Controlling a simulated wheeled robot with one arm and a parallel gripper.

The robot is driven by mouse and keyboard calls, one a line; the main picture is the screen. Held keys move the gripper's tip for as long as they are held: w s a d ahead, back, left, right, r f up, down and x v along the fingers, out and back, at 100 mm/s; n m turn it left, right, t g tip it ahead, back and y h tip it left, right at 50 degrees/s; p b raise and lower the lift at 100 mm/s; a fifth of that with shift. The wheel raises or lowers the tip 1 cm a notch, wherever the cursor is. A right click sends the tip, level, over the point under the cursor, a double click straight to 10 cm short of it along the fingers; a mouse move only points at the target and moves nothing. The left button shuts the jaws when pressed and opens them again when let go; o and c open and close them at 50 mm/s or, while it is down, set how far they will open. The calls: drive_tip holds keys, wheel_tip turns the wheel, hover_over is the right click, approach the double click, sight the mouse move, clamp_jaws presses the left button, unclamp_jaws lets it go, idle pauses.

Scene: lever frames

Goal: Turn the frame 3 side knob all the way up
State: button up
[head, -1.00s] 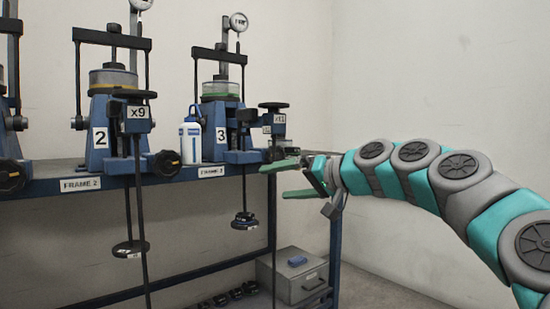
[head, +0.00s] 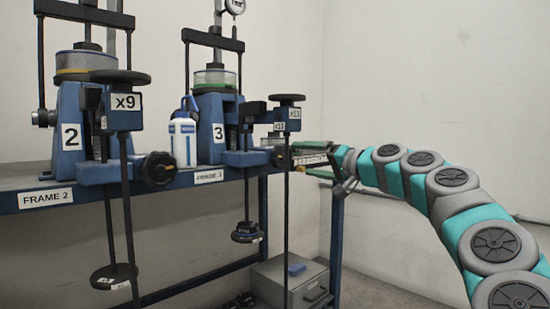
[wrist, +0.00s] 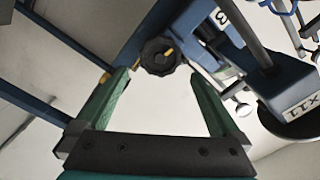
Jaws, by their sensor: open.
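The frame 3 side knob (head: 281,157) is a dark round knob at the right side of frame 3 (head: 211,130). In the wrist view my gripper (wrist: 160,76) shows both fingers spread wider than the knob. I cannot tell whether a finger touches it.
Frame 2 (head: 70,135) stands to the left with its own black side knob (head: 157,168). A white and blue bottle (head: 183,142) stands between the frames. A hand wheel (head: 287,98) on a rod rises near my gripper. A grey box (head: 290,282) sits low. Right of the bench is open.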

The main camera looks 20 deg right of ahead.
sight(283, 158)
drive_tip(key=x, duration=0.9)
drive_tip(key=shift+f, duration=0.1)
clamp_jaws()
idle(0.5)
